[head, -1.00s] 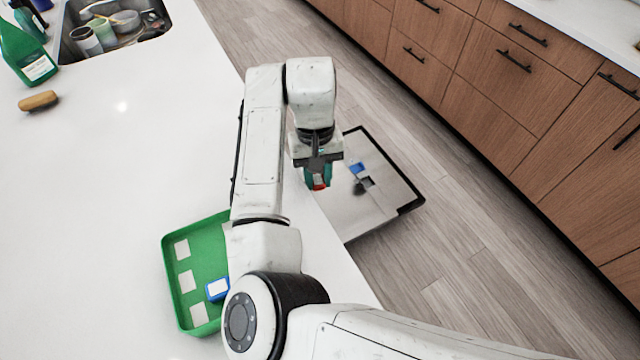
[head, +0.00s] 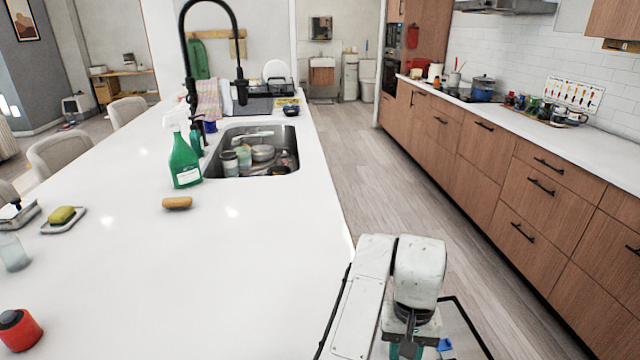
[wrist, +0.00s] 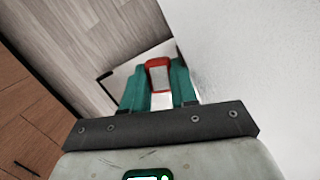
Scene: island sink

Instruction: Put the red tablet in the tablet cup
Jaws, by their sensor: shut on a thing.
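My gripper (head: 407,350) is at the bottom edge of the head view, beside the island's edge; its fingertips are cut off there. In the wrist view, the teal fingers of my gripper (wrist: 158,78) are shut on the red tablet (wrist: 158,65), which has a red rim and a pale face. I cannot make out the tablet in the head view now. No vessel is clearly the tablet cup; a few cups (head: 230,163) stand in the sink, but I cannot tell whether it is one of them.
The white island counter (head: 240,270) fills the left. On it are a green spray bottle (head: 184,160), a wooden brush (head: 177,203), a sponge on a dish (head: 62,216) and a red container (head: 18,330). The sink (head: 205,172) lies farther back. The aisle floor (head: 350,150) is clear.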

